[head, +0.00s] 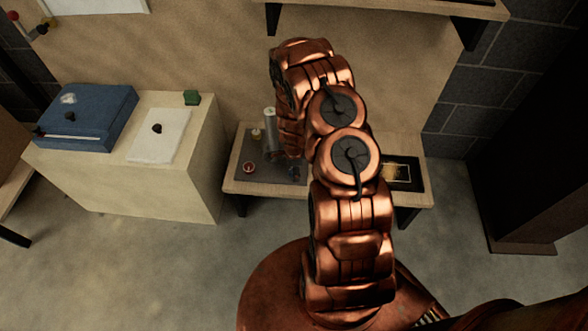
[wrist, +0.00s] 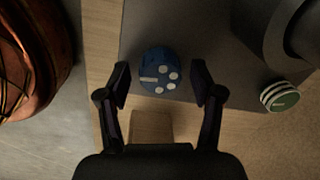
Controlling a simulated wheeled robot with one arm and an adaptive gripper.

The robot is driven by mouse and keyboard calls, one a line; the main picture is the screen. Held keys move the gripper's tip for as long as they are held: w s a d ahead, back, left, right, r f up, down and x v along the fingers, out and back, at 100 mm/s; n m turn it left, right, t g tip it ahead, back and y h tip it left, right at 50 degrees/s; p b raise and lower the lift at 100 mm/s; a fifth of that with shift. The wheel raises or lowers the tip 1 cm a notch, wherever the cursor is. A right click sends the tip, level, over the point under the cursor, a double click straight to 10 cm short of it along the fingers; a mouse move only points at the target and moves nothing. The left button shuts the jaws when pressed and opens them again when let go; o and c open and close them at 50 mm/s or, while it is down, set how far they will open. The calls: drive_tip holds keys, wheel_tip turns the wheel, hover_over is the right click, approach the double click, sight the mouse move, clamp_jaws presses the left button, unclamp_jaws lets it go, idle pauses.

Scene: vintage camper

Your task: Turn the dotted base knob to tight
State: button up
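The dotted knob (wrist: 160,71) is blue and round, with several white dots and one white bar pointing to the left in the wrist view. It sits on a dark grey base plate (wrist: 215,45). My gripper (wrist: 160,82) is open, one finger on each side of the knob, with a visible gap on both sides in this view. Whether the fingertips are down at knob height is hard to tell. In the head view the base plate (head: 247,150) lies on a low wooden bench, and my arm hides part of it. No tight mark is readable.
A green knob with white stripes (wrist: 280,96) and a large grey cylinder (wrist: 297,33) stand to the right in the wrist view. A wooden block (wrist: 151,127) lies below the knob. In the head view a cabinet (head: 100,180) with a blue case (head: 87,118) stands at left.

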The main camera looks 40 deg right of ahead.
drive_tip(key=shift+r, duration=0.15)
wheel_tip(320, 180, up, 12)
drive_tip(key=shift+s+a, duration=0.15)
drive_tip(key=shift+s, duration=0.15)
idle(0.7)
idle(0.4)
